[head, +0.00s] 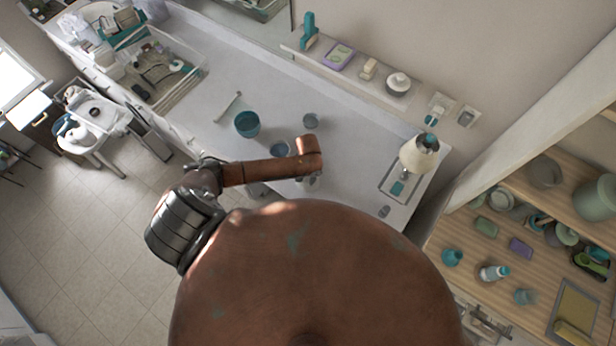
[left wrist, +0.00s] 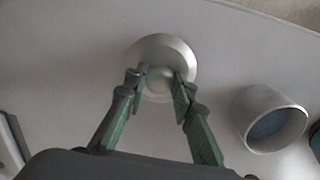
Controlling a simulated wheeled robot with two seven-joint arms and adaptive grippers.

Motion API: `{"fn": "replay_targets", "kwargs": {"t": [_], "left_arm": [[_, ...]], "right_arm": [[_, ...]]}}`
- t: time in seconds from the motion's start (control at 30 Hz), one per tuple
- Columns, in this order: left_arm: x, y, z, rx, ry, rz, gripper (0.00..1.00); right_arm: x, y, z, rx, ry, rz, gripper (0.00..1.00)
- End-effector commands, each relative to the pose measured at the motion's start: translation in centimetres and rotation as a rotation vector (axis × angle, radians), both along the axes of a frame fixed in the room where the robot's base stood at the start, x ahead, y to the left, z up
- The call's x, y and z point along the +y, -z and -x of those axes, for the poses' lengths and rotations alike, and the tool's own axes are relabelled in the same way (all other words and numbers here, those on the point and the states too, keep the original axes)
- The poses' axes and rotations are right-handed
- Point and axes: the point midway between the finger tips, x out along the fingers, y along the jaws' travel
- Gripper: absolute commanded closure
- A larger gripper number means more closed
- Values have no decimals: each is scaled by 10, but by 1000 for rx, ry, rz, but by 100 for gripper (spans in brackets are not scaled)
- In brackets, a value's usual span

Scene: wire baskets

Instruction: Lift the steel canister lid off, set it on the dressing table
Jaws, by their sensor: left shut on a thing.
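The steel canister lid (left wrist: 161,52) is a round, shiny disc between the fingertips of my left gripper (left wrist: 162,82) in the left wrist view. The gripper is shut on it, over the pale dressing table (left wrist: 70,50). I cannot tell whether the lid touches the table. An open steel canister with a bluish inside (left wrist: 270,119) stands to the right, apart from the lid. In the head view, my left gripper (head: 309,183) is small and partly hidden by my arm, over the dressing table (head: 270,80). My right gripper is not in view.
A lamp (head: 418,153) stands at the right end. A wire basket (head: 155,70) sits at the left end.

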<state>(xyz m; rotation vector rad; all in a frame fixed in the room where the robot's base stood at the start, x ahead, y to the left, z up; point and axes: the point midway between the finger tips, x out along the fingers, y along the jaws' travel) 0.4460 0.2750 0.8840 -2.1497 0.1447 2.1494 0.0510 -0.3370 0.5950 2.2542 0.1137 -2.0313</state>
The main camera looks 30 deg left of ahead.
Motion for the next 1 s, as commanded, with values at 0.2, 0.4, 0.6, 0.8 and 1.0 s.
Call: {"fn": "replay_targets", "kwargs": {"t": [0.2, 0.4, 0.6, 0.8, 1.0], "left_arm": [[0, 0, 0, 0, 0, 0, 100], [0, 1, 0, 0, 0, 0, 100], [0, 4, 0, 0, 0, 0, 100], [0, 6, 0, 0, 0, 0, 100], [0, 9, 0, 0, 0, 0, 100]], "right_arm": [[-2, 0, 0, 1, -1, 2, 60], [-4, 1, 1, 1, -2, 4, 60], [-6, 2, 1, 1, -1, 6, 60], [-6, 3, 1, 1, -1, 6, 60], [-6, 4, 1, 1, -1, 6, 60]]}}
